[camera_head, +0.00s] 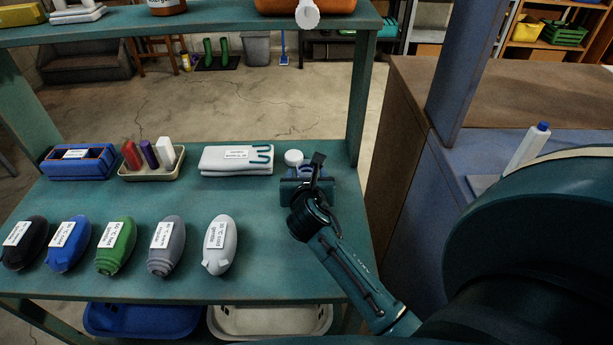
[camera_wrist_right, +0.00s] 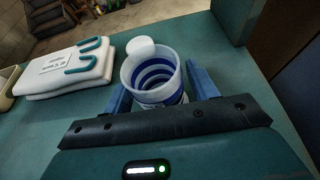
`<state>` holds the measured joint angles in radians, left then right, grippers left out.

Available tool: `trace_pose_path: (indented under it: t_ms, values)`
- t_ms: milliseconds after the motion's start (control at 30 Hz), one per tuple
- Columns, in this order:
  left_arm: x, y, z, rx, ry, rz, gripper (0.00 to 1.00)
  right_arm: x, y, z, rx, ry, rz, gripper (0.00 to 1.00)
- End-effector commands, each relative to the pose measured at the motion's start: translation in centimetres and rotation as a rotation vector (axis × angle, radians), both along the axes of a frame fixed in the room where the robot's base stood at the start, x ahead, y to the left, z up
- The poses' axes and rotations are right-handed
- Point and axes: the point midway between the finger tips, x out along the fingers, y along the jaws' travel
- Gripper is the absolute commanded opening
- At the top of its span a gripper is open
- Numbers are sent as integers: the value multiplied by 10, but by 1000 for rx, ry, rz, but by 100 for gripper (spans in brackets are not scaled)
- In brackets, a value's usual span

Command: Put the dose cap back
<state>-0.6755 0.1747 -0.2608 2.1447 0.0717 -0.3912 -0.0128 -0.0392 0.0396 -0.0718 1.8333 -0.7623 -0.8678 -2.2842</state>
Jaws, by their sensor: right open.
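A cup with blue and white bands (camera_wrist_right: 152,82) stands on the teal table, open end up, partly hidden by my gripper. A white round piece (camera_wrist_right: 141,47) is at its far rim; I cannot tell whether they touch. In the head view the white piece (camera_head: 293,157) shows just beyond my right gripper (camera_head: 307,183). I cannot tell for certain which is the dose cap. My right gripper is open, with its blue fingers on either side of the cup in the right wrist view (camera_wrist_right: 157,80). My left gripper is not in view.
A folded white cloth (camera_head: 237,160) lies left of the cup. Further left are a tray of markers (camera_head: 151,165) and a blue box (camera_head: 78,163). An upper shelf (camera_head: 200,24) and a post (camera_head: 361,95) stand behind.

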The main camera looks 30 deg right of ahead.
Motion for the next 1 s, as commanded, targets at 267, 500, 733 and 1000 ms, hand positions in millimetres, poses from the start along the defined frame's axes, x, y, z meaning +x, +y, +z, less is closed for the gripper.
trace_pose_path:
  t_ms: [267,500,733,1000]
  values:
    - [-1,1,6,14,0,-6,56,-44,27,21,1,3,2,58]
    - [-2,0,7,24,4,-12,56,-79,49,37,3,3,2,58]
    - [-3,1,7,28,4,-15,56,-92,56,44,1,2,0,58]
    - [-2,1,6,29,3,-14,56,-92,57,44,1,2,0,58]
